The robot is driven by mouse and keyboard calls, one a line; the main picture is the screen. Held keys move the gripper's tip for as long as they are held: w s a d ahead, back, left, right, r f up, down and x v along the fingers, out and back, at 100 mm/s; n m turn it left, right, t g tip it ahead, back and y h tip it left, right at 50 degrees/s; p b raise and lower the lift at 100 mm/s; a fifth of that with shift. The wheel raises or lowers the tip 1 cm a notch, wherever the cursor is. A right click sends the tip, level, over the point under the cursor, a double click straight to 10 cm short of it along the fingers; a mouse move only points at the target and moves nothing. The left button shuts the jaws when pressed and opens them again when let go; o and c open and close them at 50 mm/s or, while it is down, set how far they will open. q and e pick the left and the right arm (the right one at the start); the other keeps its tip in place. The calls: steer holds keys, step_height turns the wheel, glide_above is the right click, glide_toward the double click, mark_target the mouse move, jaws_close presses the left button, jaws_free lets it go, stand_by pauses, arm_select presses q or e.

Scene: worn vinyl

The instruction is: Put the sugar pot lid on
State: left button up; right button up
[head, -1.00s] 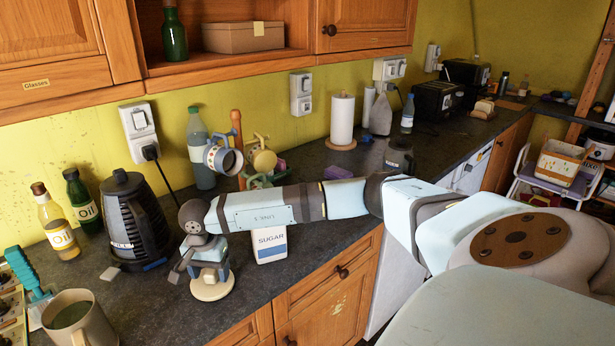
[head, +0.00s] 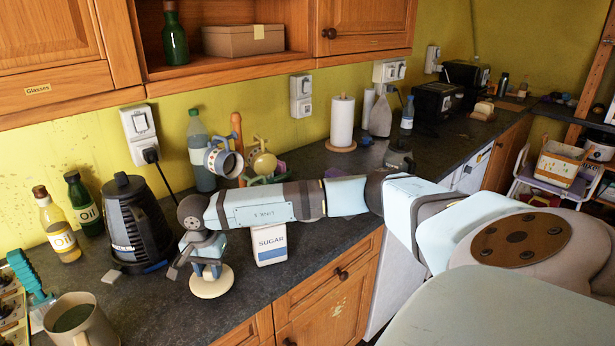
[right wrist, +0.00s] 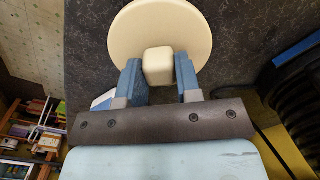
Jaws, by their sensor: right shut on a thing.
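My right gripper (head: 208,266) is shut on the square knob of a round cream lid (head: 211,284). The right wrist view shows the knob (right wrist: 158,66) between the two blue fingers (right wrist: 160,82), with the flat disc (right wrist: 160,22) beyond. The lid is over the dark worktop; I cannot tell whether it touches it. A white and blue carton marked SUGAR (head: 269,243) stands right of the lid, its top partly behind my right arm. I see no vessel that is clearly the sugar pot. My left gripper is not in view.
A black kettle (head: 135,225) and two oil bottles (head: 58,228) stand left of the lid. A beige mug (head: 80,322) is at the lower left. A mug tree (head: 238,150) and a green bottle (head: 200,150) stand behind my arm. Bare worktop (head: 150,305) lies left of the lid.

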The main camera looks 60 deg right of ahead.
steer(key=shift+r+p, duration=1)
steer(key=shift+r, duration=1.55)
